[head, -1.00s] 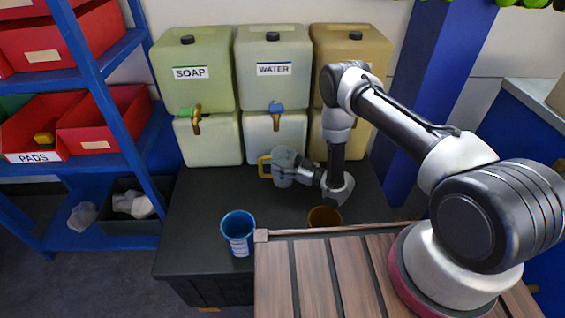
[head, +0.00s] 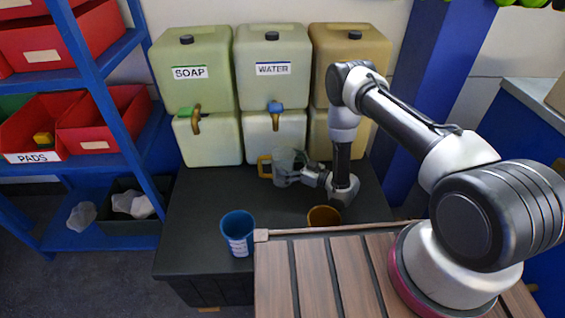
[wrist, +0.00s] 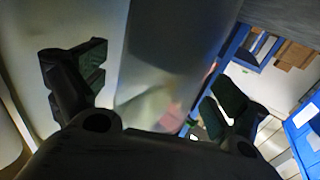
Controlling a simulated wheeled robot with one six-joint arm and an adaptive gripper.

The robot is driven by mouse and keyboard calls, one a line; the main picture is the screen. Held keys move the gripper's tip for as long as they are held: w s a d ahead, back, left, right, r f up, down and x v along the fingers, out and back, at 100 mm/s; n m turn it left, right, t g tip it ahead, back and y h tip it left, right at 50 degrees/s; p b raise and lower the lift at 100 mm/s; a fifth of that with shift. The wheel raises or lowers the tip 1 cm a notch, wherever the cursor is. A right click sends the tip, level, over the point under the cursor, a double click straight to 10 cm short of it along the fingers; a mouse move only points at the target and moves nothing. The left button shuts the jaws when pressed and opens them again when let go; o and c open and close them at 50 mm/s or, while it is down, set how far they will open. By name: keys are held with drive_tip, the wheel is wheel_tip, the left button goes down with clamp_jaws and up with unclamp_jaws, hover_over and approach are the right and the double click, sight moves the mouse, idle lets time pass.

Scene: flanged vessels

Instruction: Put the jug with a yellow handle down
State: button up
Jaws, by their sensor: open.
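The jug (head: 289,162) is grey, with a yellow handle (head: 264,167) on its left side. It is upright at the back of the dark bench, in front of the water container. Its lower part is partly hidden by my gripper, so contact with the bench is hard to tell. My gripper (head: 299,176) is open at the jug's right side. In the wrist view the jug's pale, blurred body (wrist: 172,60) stands between my spread fingers (wrist: 152,88), with a visible gap to the left finger.
A blue cup (head: 238,236) stands at the bench's front left, and an orange cup (head: 322,216) stands near the wooden slatted top (head: 310,270). Containers with taps, labelled soap (head: 190,90) and water (head: 272,90), stand behind. The bench's left part (head: 200,205) is clear.

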drive_tip(key=v, duration=1)
